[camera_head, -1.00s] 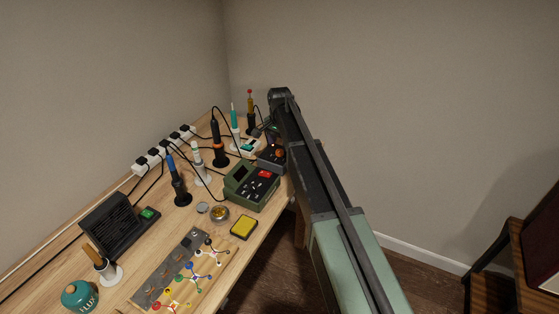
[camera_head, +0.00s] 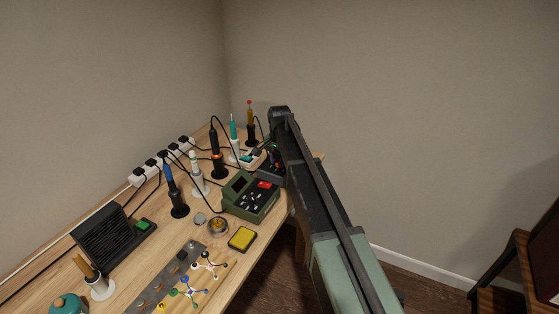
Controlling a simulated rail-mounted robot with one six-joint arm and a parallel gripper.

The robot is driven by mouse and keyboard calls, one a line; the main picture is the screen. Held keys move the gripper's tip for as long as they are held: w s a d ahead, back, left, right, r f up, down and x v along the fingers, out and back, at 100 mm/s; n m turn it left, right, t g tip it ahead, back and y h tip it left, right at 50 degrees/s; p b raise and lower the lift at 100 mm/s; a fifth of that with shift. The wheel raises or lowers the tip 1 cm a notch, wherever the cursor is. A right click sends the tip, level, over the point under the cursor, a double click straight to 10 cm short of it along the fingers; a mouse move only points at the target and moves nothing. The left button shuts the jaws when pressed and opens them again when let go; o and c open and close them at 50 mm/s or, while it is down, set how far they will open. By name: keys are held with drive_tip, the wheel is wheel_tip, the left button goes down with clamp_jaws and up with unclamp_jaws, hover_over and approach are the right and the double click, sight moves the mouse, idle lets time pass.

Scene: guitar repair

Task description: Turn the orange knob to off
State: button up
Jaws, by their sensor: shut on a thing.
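A small dark grey station (camera_head: 271,172) stands at the back right of the bench, partly behind my arm. My gripper (camera_head: 273,156) is small and dark here, low over this station's top and partly hidden by my arm. It is shut at the place of the orange knob. The knob itself is covered by the fingers and arm, so its pointer and setting cannot be read.
A green station (camera_head: 251,196) with a red display stands just in front. A white station (camera_head: 250,158) is close behind. A yellow sponge (camera_head: 241,238) lies near the front edge.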

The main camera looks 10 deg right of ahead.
drive_tip(key=shift+n, duration=0.3)
drive_tip(key=n, duration=0.4)
drive_tip(key=shift+n, duration=0.3)
drive_tip(key=n, duration=0.5)
drive_tip(key=shift+n, duration=0.3)
drive_tip(key=o, duration=0.9)
drive_tip(key=shift+r, duration=0.1)
